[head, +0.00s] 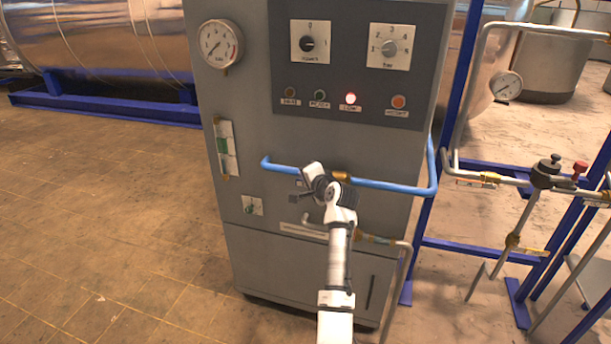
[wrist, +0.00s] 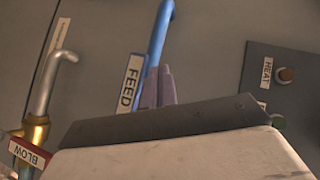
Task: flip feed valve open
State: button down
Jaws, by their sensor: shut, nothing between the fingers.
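The blue feed pipe (head: 285,166) runs across the grey cabinet front in the head view, with a brass fitting (head: 340,177) just right of my wrist. In the wrist view the blue pipe (wrist: 159,32) ends behind my fingers, beside a white FEED label (wrist: 130,84).
Pipework with a red knob (head: 580,167) stands right of the cabinet. Floor at left is clear.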

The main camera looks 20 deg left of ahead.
dwell(0.3)
jog(key=s+r, duration=0.7)
jog(key=r, duration=0.4)
dwell(0.4)
